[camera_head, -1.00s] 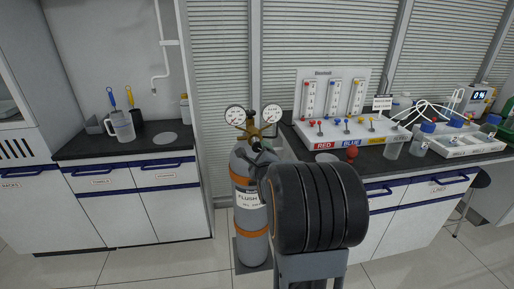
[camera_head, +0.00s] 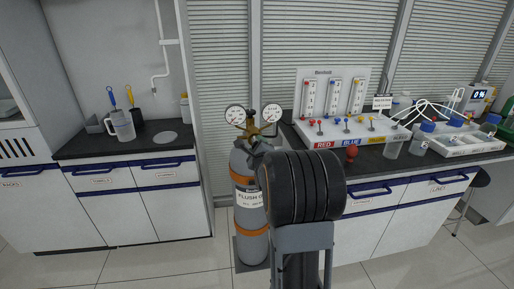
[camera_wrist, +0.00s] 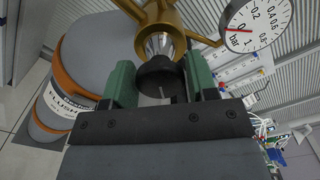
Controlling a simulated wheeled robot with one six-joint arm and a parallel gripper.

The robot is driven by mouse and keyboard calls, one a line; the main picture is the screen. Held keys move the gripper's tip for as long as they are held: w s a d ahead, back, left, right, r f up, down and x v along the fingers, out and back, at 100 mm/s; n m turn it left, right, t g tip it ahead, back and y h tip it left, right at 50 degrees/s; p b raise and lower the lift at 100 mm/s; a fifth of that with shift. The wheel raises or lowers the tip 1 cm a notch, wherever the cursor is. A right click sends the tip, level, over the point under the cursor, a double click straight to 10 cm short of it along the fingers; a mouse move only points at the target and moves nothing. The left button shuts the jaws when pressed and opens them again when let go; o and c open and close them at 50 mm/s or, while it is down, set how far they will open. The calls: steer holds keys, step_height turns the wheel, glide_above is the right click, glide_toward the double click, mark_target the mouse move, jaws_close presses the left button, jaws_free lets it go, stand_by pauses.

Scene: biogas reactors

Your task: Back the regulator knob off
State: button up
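The regulator (camera_head: 254,128) is brass with two round gauges and sits on top of the grey gas cylinder (camera_head: 246,245). In the wrist view its black knob (camera_wrist: 160,76) hangs below a shiny metal neck and carries a pale mark line. My gripper (camera_wrist: 158,80) has its two green fingers on either side of the knob. The knob almost fills the space between them; I cannot tell whether they touch it. One gauge (camera_wrist: 258,22) shows a red needle near 0 bar. In the head view my dark arm hides the knob and most of the gripper.
The cylinder has orange bands and a white "FLUSH" label (camera_head: 249,198). A bench with a flowmeter panel (camera_head: 333,92), a red ball-shaped item (camera_head: 351,154) and bottles stands right. A left counter (camera_head: 80,148) holds a jug (camera_head: 121,125). Floor shows in front of the left cabinets.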

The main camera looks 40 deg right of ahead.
steer(key=c, duration=0.5)
steer(key=shift+a, duration=0.1)
steer(key=shift+f+b, duration=0.15)
steer(key=shift+b, duration=0.25)
